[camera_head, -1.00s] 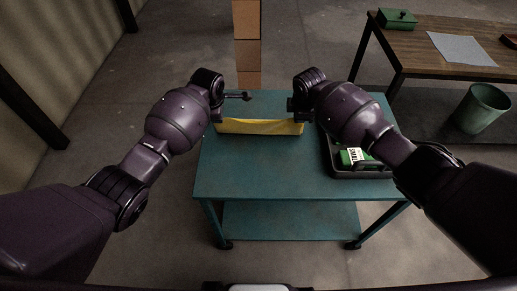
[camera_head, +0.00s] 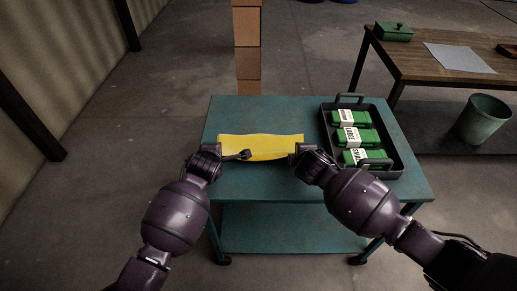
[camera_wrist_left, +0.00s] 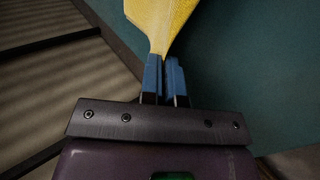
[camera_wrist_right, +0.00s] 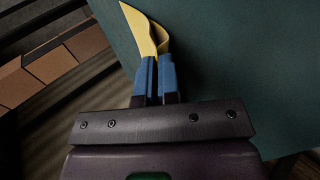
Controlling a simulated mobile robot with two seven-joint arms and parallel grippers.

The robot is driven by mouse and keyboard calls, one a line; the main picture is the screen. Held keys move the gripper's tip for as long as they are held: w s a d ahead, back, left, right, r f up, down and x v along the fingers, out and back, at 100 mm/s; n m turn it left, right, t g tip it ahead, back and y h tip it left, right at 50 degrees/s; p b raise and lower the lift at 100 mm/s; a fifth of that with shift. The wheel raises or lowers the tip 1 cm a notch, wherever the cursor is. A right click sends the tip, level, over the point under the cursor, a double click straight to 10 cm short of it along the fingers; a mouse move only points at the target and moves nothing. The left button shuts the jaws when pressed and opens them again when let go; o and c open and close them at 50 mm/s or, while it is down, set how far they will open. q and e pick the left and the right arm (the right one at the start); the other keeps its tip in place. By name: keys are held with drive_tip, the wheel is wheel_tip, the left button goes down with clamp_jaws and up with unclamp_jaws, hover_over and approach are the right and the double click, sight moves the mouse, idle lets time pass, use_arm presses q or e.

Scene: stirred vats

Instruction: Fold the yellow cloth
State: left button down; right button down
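The yellow cloth (camera_head: 262,146) lies as a wide strip across the far left part of the teal cart top (camera_head: 270,185). My left gripper (camera_head: 218,148) is at its left end. In the left wrist view the blue fingertips (camera_wrist_left: 164,66) are shut on a pinched corner of the cloth (camera_wrist_left: 160,20). My right gripper (camera_head: 299,149) is at the right end. In the right wrist view its blue fingertips (camera_wrist_right: 157,64) are shut on the cloth (camera_wrist_right: 146,35), which bends over in a loop there. Whether the middle of the cloth touches the cart top cannot be told.
A black tray (camera_head: 393,140) with green labelled boxes (camera_head: 352,137) stands at the right of the cart, close to my right gripper. Stacked cardboard boxes (camera_head: 247,45) stand behind the cart. A wooden table (camera_head: 420,62) and a green bin (camera_head: 482,118) are at right. The cart's front is clear.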

use_arm(q)
drive_tip(key=shift+s+f+t+b, duration=0.3)
drive_tip(key=shift+s+f+t, duration=0.1)
drive_tip(key=shift+s+f, duration=0.1)
use_arm(e)
drive_tip(key=shift+s+f+t, duration=0.4)
drive_tip(key=shift+s+f, duration=0.1)
use_arm(q)
drive_tip(key=c, duration=1)
unclamp_jaws()
use_arm(e)
drive_tip(key=c, duration=1)
unclamp_jaws()
use_arm(q)
drive_tip(key=shift+r, duration=0.1)
use_arm(e)
drive_tip(key=shift+r, duration=0.1)
